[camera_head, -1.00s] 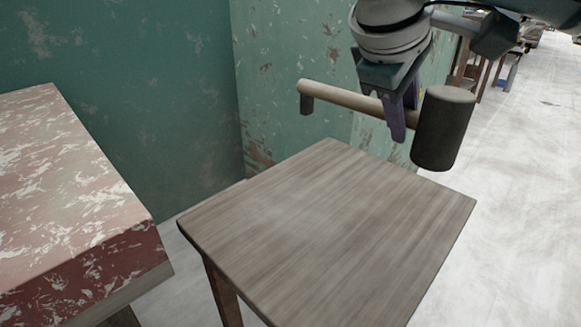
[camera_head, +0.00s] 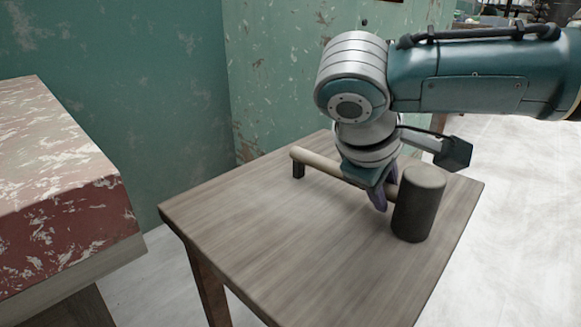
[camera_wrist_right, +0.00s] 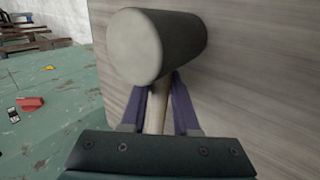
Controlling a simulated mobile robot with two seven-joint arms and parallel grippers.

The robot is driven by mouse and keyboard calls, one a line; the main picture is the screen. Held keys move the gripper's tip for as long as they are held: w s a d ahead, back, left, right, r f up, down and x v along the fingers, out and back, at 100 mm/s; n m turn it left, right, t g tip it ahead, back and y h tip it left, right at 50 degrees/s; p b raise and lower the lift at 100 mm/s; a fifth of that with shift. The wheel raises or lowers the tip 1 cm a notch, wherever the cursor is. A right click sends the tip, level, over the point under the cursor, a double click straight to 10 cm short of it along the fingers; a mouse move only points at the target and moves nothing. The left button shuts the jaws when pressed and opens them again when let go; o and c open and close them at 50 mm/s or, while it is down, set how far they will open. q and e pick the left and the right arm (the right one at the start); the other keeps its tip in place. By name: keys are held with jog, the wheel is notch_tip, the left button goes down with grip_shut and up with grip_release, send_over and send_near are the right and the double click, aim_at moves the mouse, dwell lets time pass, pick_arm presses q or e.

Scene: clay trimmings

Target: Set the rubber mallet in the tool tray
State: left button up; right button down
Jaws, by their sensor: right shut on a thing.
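The rubber mallet has a dark cylindrical head (camera_head: 419,205) and a pale wooden handle (camera_head: 318,163) with a dark end cap. My right gripper (camera_head: 382,200) is shut on the handle close to the head, and its purple fingers straddle the handle. The mallet is at the small wooden table's top (camera_head: 270,225); I cannot tell whether it touches the wood. The right wrist view shows the mallet head (camera_wrist_right: 150,45) just beyond the right gripper (camera_wrist_right: 160,110). No tool tray shows. My left gripper is not in view.
A red-and-white mottled block-like bench (camera_head: 55,185) stands at the left, with a gap before the wooden table. A green wall (camera_head: 290,80) rises behind. The table's left and front parts are bare. In the right wrist view, a red item (camera_wrist_right: 30,104) lies on a green surface.

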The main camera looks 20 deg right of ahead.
jog(key=shift+r, duration=0.1)
jog(key=c, duration=0.7)
grip_release()
jog(key=shift+o, duration=0.2)
